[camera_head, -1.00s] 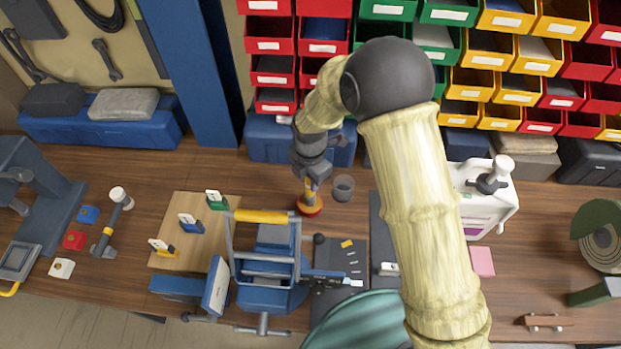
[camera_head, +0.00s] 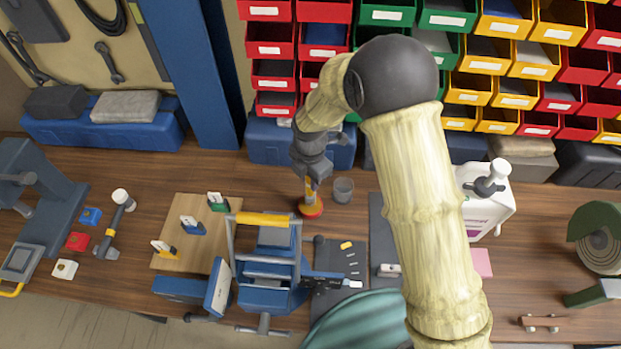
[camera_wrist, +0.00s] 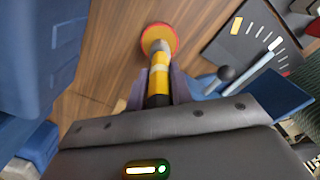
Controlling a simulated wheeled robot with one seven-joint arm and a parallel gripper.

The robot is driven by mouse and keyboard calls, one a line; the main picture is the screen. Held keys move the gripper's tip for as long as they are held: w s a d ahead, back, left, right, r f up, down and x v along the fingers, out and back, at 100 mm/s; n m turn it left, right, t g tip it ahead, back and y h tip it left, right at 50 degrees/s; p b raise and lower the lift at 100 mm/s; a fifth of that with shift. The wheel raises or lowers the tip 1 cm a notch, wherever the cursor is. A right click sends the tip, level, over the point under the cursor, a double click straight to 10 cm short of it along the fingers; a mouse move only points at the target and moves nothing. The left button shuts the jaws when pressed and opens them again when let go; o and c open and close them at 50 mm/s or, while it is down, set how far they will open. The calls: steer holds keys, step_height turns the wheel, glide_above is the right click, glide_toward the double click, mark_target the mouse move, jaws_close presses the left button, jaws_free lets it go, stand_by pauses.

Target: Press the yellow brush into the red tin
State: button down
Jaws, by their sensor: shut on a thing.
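The red tin (camera_head: 311,208) is round and stands on the wooden bench. It also shows at the top of the wrist view (camera_wrist: 172,34), with an orange-yellow inside. The yellow brush (camera_head: 309,189) is upright over the tin, its lower end at or inside the tin's opening. In the wrist view the brush (camera_wrist: 159,72) has a yellow handle with a pale band and a dark upper part. My gripper (camera_head: 313,179) is shut on the brush's upper part, above the tin. Whether the bristles touch the tin's bottom is hidden.
A grey cup (camera_head: 343,189) stands close right of the tin. A blue vise-like fixture (camera_head: 272,262) with a yellow bar stands in front. A wooden board (camera_head: 180,230) with small clips lies left. A blue case (camera_head: 270,140) and stacked bins are behind.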

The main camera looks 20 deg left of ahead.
steer(key=shift+r+p, duration=1.75)
steer(key=shift+r, duration=0.85)
